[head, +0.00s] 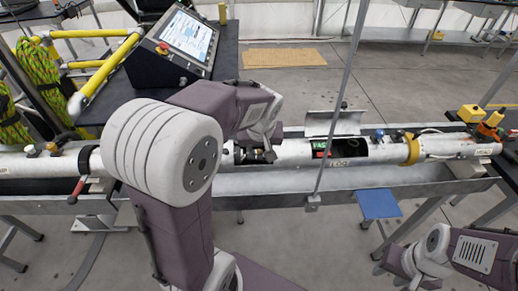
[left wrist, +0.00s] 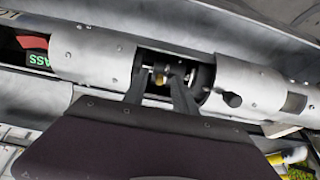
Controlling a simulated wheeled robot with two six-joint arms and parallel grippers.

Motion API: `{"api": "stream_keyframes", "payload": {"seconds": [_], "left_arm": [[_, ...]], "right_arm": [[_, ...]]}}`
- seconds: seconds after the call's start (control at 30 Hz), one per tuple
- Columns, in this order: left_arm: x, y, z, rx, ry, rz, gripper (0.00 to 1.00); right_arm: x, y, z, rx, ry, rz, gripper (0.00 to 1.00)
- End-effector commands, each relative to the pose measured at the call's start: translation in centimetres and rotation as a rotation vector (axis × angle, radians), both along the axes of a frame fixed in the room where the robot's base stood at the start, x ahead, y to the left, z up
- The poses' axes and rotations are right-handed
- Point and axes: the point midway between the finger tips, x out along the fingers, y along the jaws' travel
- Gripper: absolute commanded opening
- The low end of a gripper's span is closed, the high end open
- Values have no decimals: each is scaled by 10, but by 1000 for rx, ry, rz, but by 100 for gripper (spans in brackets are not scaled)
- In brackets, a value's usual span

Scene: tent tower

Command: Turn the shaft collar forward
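A silvery white tube lies across the trough, with a cut-out window (head: 250,155) in its wall. In the left wrist view, a metal shaft with a brass-coloured part (left wrist: 160,78) shows inside this window. A dark ring (left wrist: 205,76) sits to its right; I cannot tell which part is the shaft collar. My left gripper (head: 262,145) is over the window. In the left wrist view, the fingers of my left gripper (left wrist: 160,76) stand apart, one either side of the brass-coloured part. My right gripper (head: 412,266) is low at the bottom right, away from the tube, its fingers unclear.
A second window (head: 352,148) with red and green parts lies further right on the tube, beside a raised cover (head: 335,122). A thin grey post (head: 340,90) rises in front. A console with a screen (head: 186,40) stands behind left. A red-ended lever (head: 76,188) sticks out at left.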

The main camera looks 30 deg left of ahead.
Motion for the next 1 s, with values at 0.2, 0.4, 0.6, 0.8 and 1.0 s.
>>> {"api": "stream_keyframes", "payload": {"seconds": [0.2, 0.4, 0.6, 0.8, 1.0], "left_arm": [[0, 0, 1, 0, 0, 0, 0], [0, 0, 3, -3, 7, 0, 0], [6, 4, 17, -60, 105, 3, 0], [14, 9, 19, -141, 235, 3, 0], [22, 13, 14, -206, 339, 2, 0]], "right_arm": [[0, 0, 0, 0, 0, 0, 39], [0, 0, 6, 0, 0, 0, 39], [0, 0, 58, 0, 0, 0, 39], [0, 0, 113, 0, 0, 0, 39], [0, 0, 148, 0, 0, 0, 39]]}}
